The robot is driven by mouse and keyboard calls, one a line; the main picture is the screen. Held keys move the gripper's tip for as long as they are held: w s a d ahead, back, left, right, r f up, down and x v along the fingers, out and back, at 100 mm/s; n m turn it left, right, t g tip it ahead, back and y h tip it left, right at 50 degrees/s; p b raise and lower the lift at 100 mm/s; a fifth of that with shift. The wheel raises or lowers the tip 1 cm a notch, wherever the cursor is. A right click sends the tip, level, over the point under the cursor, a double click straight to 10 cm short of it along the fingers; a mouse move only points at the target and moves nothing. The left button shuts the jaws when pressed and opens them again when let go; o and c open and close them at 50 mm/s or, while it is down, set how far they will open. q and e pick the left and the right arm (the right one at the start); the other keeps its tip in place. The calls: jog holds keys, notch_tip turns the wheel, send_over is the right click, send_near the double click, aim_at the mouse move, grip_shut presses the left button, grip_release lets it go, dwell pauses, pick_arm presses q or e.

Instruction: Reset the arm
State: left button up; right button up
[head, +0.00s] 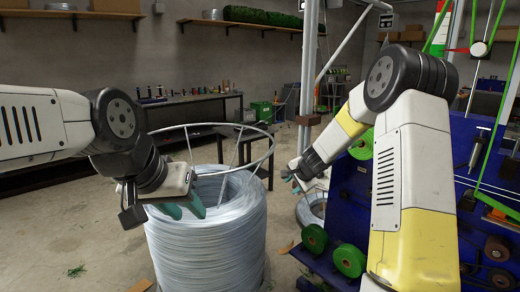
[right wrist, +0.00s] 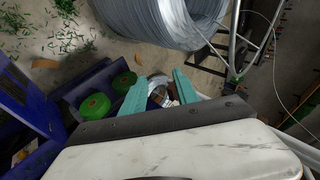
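My left gripper (head: 187,210) hangs over the near upper rim of a large coil of grey wire (head: 207,245) in the head view. Its teal fingers are apart and no object shows between them. My right gripper (head: 290,178) is to the right of the coil, in front of the blue machine, with teal fingers pointing left. In the right wrist view its fingers (right wrist: 160,78) are spread apart and hold nothing. The coil (right wrist: 165,15) shows there at the top, beyond the fingertips and clear of them.
A blue machine (head: 346,216) with green wire spools (head: 348,260) stands on the right. A metal ring frame (head: 250,165) rises above the coil. A workbench (head: 190,100) lines the back wall. Bare floor (head: 95,235) lies left of the coil, with green scraps.

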jog(key=s+a+r+n+y, duration=0.25)
jog(key=s+r+n, duration=0.45)
jog(key=s+r, duration=1.05)
jog(key=s+d+n+g+h, duration=0.1)
jog(key=s+d+n, duration=0.1)
jog(key=s, duration=0.9)
jog(key=s+d+n+g+h, duration=0.1)
jog(key=s+d+n, duration=0.1)
jog(key=s, duration=0.9)
jog(key=shift+s+d+f+n, duration=0.25)
jog(key=shift+s+d+n, duration=0.1)
jog(key=shift+n, duration=0.15)
jog(key=shift+h, duration=0.25)
